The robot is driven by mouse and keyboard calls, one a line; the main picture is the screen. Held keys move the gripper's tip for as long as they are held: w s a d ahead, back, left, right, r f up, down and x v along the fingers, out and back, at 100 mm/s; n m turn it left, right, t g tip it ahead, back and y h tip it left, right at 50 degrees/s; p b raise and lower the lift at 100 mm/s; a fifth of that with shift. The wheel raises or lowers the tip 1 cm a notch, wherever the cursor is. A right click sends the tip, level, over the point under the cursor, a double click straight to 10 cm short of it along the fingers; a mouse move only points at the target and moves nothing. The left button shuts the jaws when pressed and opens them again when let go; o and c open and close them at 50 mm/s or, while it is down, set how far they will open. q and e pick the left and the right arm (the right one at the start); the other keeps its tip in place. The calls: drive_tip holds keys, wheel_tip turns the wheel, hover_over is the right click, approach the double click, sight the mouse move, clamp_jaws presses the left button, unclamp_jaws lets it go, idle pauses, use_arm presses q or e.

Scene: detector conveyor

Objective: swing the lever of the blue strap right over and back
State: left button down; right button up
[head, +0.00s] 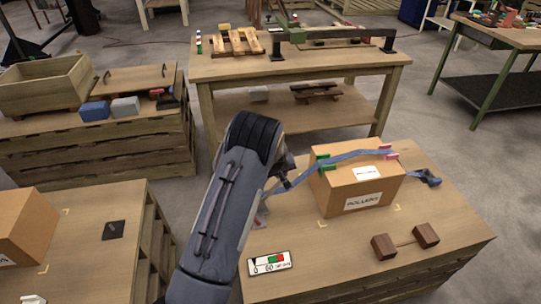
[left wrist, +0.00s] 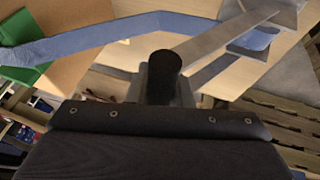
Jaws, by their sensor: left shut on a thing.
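The blue strap (head: 345,157) runs over the cardboard box (head: 332,196), with green and pink corner pieces under it. In the left wrist view the strap (left wrist: 105,38) crosses the top towards its metal ratchet. The lever (left wrist: 228,38) is a grey metal plate beside the ratchet, with a dark round grip (left wrist: 164,64) at its end. My left gripper (left wrist: 163,82) is shut on this grip. In the head view my left arm hides most of the gripper and ratchet, left of the box. My right gripper is not in view.
The box stands on a pallet table (head: 310,240). A gap separates the left bench (head: 100,196); another workbench (head: 300,68) stands behind.

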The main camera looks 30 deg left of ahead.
use_arm(q)
drive_tip(key=w+d+f+g+y+b, duration=0.1)
drive_tip(key=w+d+f+b, duration=0.2)
drive_tip(key=f+b, duration=0.2)
drive_tip(key=shift+d+f+g+y, duration=0.3)
drive_tip(key=shift+f+y, duration=0.1)
drive_tip(key=shift+f, duration=0.25)
drive_tip(key=shift+s, duration=0.15)
drive_tip(key=c, duration=1.4)
unclamp_jaws()
drive_tip(key=shift+a, duration=0.15)
drive_tip(key=shift+o, duration=0.5)
drive_tip(key=v, duration=0.7)
drive_tip(key=shift+r, duration=0.4)
